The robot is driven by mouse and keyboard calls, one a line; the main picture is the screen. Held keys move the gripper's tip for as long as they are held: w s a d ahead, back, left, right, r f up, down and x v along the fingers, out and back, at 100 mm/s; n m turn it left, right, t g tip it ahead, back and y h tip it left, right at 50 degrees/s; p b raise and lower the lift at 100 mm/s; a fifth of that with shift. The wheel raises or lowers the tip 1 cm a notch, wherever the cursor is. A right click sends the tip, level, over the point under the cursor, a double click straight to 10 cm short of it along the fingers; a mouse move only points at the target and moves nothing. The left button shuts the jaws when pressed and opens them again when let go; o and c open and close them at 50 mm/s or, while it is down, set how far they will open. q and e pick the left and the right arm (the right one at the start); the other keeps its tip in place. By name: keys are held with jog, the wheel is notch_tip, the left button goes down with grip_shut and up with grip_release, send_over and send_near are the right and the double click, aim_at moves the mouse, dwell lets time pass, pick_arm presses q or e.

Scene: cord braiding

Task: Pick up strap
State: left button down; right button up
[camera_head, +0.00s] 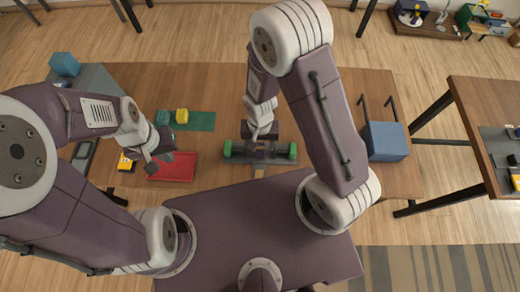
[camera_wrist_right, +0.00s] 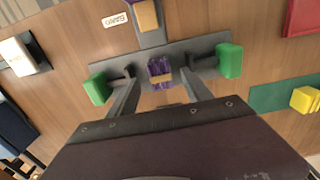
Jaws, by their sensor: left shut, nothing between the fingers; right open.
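A purple strap-like piece with a tan band (camera_wrist_right: 160,70) sits at the middle of a grey bar (camera_wrist_right: 205,61) in the right wrist view. Green blocks stand at the bar's two ends, one at the left (camera_wrist_right: 96,89) and one at the right (camera_wrist_right: 229,60). My right gripper (camera_head: 262,134) is over the middle of this fixture. Its open fingers lie on either side of the purple piece in the wrist view; I cannot tell whether they touch it. My left gripper (camera_head: 160,158) is shut and empty, above the table near a red tray (camera_head: 172,168).
A green mat (camera_head: 200,121) with a yellow block (camera_head: 182,115) lies behind the red tray. A blue box (camera_head: 385,141) stands at the table's right. A second table (camera_head: 490,95) stands further right. Open wood shows between the fixture and the blue box.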

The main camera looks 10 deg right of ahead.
aim_at(260, 149)
notch_tip(260, 149, down, 3)
jog(key=shift+f, duration=0.1)
jog(key=shift+w+f, duration=0.15)
jog(key=shift+f, duration=0.15)
grip_shut()
jog(key=shift+r, duration=0.6)
notch_tip(260, 149, up, 2)
jog(key=shift+r, duration=0.25)
jog(key=s+d+r+p, duration=0.7)
jog(key=s+d+p, duration=0.1)
jog(key=p, duration=0.9)
jog(key=shift+s+r, duration=0.2)
jog(key=shift+s, duration=0.15)
